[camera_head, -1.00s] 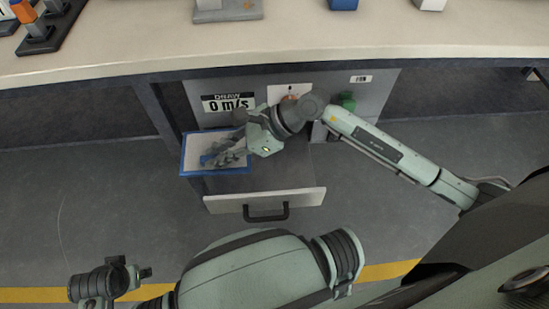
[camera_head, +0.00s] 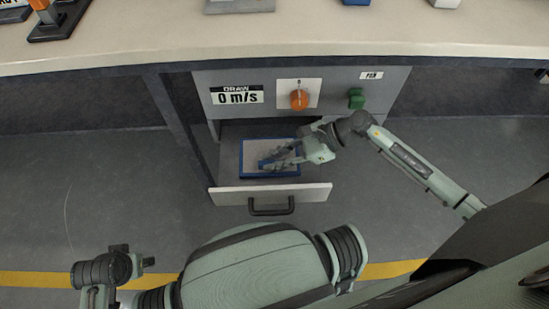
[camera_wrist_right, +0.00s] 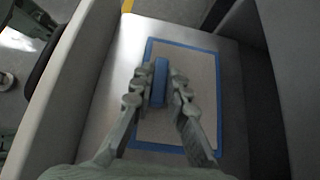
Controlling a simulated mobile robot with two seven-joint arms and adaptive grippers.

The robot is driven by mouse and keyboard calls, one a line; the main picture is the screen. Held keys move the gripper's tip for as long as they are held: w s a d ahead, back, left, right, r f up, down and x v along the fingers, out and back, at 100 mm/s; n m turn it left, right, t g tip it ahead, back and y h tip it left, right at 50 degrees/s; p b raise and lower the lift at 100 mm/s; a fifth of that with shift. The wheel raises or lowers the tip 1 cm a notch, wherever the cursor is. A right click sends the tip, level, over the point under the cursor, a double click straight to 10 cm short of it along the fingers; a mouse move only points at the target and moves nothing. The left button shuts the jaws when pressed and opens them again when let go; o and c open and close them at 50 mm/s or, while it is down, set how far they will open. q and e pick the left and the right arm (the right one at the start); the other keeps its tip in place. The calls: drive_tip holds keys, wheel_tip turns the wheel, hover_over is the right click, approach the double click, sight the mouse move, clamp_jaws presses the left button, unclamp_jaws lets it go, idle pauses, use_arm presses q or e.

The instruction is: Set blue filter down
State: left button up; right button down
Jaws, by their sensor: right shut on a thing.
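The blue filter (camera_head: 250,172) is a flat pale panel with a blue frame. It is inside the open drawer (camera_head: 228,197), at or close to the drawer floor; I cannot tell if it touches. My right gripper (camera_head: 268,163) is over the filter, shut on its blue handle. In the right wrist view the right gripper (camera_wrist_right: 159,82) has its fingers on both sides of the handle (camera_wrist_right: 159,95), and the framed panel (camera_wrist_right: 205,70) lies beneath. My left arm's end (camera_head: 150,262) shows at the lower left, its fingers not clear.
The drawer has a black front handle (camera_head: 271,207). Above it a panel carries an orange knob (camera_head: 299,99), a green knob (camera_head: 356,98) and a "DRAW 0 m/s" display (camera_head: 237,95). The worktop (camera_head: 300,36) overhangs behind.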

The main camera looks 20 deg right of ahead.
drive_tip(key=shift+f, duration=0.1)
drive_tip(key=c, duration=1.9)
unclamp_jaws()
drive_tip(key=o, duration=0.4)
use_arm(q)
drive_tip(key=shift+w+r, duration=0.15)
drive_tip(key=shift+r, duration=0.3)
use_arm(e)
drive_tip(key=shift+v, duration=1.1)
use_arm(q)
drive_tip(key=shift+r, duration=0.1)
use_arm(e)
drive_tip(key=v, duration=1)
drive_tip(key=shift+a, duration=0.15)
use_arm(q)
drive_tip(key=shift+s, duration=0.2)
